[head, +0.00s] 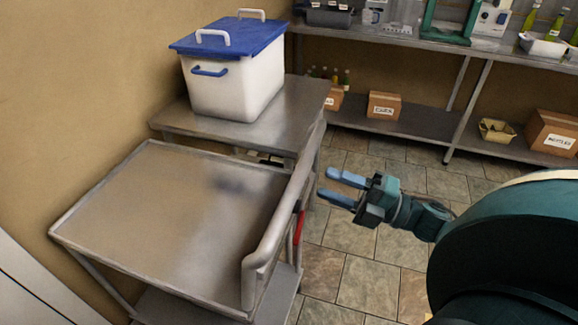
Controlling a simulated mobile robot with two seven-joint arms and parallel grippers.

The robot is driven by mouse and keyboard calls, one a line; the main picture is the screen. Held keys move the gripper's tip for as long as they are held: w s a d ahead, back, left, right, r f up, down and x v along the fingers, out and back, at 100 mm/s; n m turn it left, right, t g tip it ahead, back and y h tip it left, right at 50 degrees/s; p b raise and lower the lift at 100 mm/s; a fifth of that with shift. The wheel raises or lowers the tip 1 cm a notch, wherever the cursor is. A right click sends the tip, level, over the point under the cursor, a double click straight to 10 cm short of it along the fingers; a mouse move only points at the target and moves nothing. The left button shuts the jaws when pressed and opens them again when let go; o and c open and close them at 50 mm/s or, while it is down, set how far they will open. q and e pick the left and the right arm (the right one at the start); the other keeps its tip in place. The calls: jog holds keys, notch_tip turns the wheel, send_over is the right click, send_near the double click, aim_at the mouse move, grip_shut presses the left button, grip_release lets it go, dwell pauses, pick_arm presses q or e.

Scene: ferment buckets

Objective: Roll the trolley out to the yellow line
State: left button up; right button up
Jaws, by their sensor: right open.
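The trolley (165,215) is a grey metal cart with a flat, empty top tray and a lower shelf. Its push handle (284,215) is a pale bar along the right side. My right gripper (332,184) is open and empty, just right of the handle's far part, with a gap between them in the picture. Its two blue fingers point left toward the handle. My left gripper is not in view. No yellow line shows in the head view.
A white bucket with a blue lid (232,70) stands on a metal table (290,105) behind the trolley. A wall runs along the left. Shelving (420,122) with boxes and bottles stands at the back. Tiled floor (370,275) is open right of the trolley, partly hidden by my arm.

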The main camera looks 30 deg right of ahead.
jog(key=p+x, duration=0.1)
jog(key=x, duration=0.8)
jog(key=shift+c, duration=0.2)
grip_shut()
